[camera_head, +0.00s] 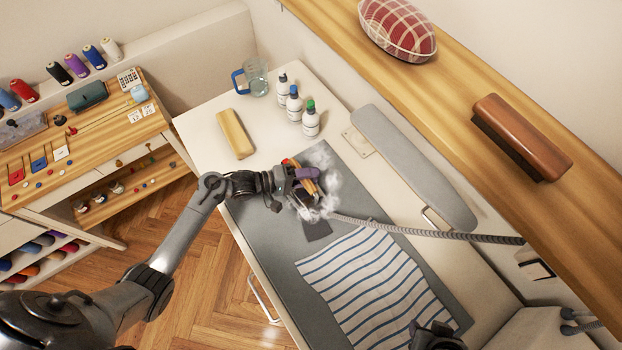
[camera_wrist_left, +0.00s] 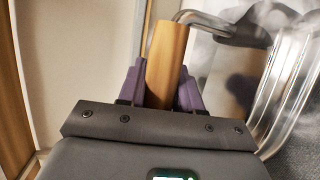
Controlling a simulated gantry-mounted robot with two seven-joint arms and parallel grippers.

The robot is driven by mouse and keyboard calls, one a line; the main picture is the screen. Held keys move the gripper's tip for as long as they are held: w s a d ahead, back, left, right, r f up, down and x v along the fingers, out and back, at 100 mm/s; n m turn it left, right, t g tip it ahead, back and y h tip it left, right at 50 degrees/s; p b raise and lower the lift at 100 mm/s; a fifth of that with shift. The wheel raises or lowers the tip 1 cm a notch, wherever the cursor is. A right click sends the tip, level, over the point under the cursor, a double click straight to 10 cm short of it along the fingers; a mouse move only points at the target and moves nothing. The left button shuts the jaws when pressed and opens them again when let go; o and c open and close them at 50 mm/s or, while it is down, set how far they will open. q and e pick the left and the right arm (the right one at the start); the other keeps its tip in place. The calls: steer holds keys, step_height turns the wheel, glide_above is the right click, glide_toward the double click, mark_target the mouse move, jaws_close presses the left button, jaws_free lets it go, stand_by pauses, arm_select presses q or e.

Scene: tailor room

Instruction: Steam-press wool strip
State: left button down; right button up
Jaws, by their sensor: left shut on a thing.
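My left gripper (camera_head: 303,180) is shut on the wooden handle (camera_wrist_left: 167,62) of a steam iron. The purple fingers sit on both sides of the handle in the left wrist view. The iron's shiny metal body (camera_wrist_left: 292,85) shows at right there. White steam (camera_head: 322,163) spreads around the iron over the grey pressing mat (camera_head: 262,232). A small dark grey strip (camera_head: 316,230), seemingly the wool, lies on the mat and sticks out from below the iron; the rest is hidden. A dark part at the bottom edge seems to be my right gripper (camera_head: 435,337).
A striped cloth (camera_head: 372,288) lies on the mat's near half. A grey hose (camera_head: 430,233) runs right from the iron. A narrow grey ironing board (camera_head: 415,165), several bottles (camera_head: 294,104), a glass jug (camera_head: 256,78) and a yellow block (camera_head: 235,134) stand around the mat.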

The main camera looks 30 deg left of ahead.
arm_select(q)
steer(key=shift+w+a+r, duration=0.15)
steer(key=shift+w+a, duration=0.2)
steer(key=shift+a, duration=0.15)
steer(key=shift+w+a+r, duration=0.1)
steer(key=shift+w+a, duration=0.2)
steer(key=shift+a, duration=0.2)
steer(key=shift+w+a, duration=0.45)
steer(key=shift+a, duration=0.35)
steer(key=shift+s+a, duration=0.1)
steer(key=shift+s, duration=0.15)
steer(key=shift+s+a+p, duration=0.25)
steer(key=shift+s+p, duration=0.1)
steer(key=shift+s, duration=0.05)
steer(key=shift+s+a+f+p, duration=0.1)
steer(key=shift+s+a+p, duration=0.25)
steer(key=shift+s+p, duration=0.25)
steer(key=shift+s+a+p, duration=0.35)
steer(key=shift+s, duration=0.4)
